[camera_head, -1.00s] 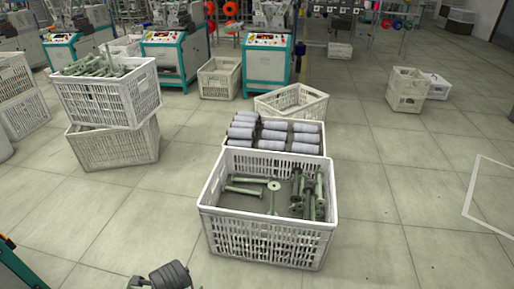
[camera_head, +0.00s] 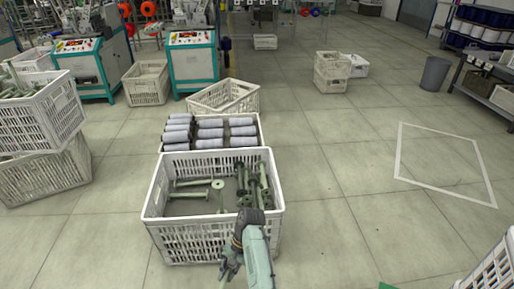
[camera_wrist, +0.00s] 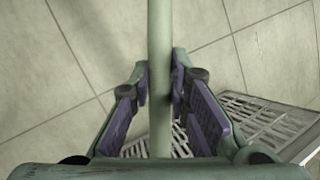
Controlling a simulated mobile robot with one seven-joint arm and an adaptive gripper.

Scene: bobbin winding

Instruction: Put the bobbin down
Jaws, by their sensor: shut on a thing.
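In the wrist view, my gripper (camera_wrist: 161,85) is shut on a pale green bobbin (camera_wrist: 160,28), with its purple-padded fingers on either side of the thin shaft. The bobbin's ends are out of the picture. In the head view, my arm shows in front of the near white crate (camera_head: 163,241), but I cannot make out the held bobbin there. That crate holds several loose green bobbins (camera_head: 192,194), some lying and some upright. Part of a white crate also shows low in the wrist view (camera_wrist: 270,122).
Behind the near crate stands a crate of wound grey bobbins (camera_head: 210,133). Stacked crates (camera_head: 40,115) stand at the left. A white outlined square (camera_head: 445,165) marks clear floor at the right. Another crate edge (camera_head: 497,268) shows at bottom right, and a shelf rack (camera_head: 485,85) stands beyond.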

